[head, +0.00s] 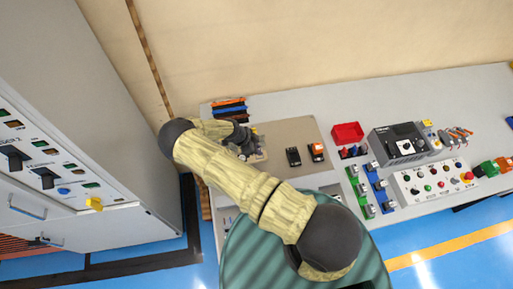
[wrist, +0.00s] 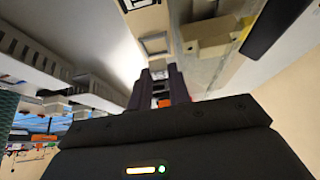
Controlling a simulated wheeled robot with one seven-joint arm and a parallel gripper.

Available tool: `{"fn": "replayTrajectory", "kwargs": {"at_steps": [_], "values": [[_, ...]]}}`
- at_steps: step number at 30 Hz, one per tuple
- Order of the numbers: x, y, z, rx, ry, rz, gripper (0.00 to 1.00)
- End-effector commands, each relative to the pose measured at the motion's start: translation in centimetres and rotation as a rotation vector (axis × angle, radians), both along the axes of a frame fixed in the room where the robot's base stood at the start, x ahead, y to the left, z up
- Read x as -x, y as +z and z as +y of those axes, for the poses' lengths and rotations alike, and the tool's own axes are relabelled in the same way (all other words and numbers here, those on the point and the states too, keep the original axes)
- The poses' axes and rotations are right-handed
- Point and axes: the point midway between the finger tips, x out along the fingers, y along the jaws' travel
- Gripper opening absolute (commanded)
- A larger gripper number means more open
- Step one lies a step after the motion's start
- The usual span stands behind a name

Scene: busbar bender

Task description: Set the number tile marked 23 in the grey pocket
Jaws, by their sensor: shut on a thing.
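My gripper (wrist: 161,78) shows in the wrist view as two dark fingers close together, shut on a small, mostly hidden piece. Its number cannot be read, so I cannot tell whether it is the tile marked 23. In the head view my gripper (head: 243,141) is at the left part of the bench, over or beside a small tan fixture (head: 260,153), partly hidden by my arm. The grey pocket cannot be made out there.
A brown mat (head: 285,133) bears a black block (head: 293,156) and an orange-and-black block (head: 316,152). A red bin (head: 347,132) and a grey device (head: 398,143) stand to the right. A tall grey cabinet (head: 95,110) stands close on the left.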

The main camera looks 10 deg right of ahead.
Motion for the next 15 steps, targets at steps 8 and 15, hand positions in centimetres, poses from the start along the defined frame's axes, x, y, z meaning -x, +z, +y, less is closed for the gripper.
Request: {"fn": "replayTrajectory", "kwargs": {"at_steps": [8,15], "values": [[0.00,-1.05,0.00,0.000,0.000,0.000,0.00],[0.00,-0.99,0.01,0.000,0.000,0.000,0.23]]}}
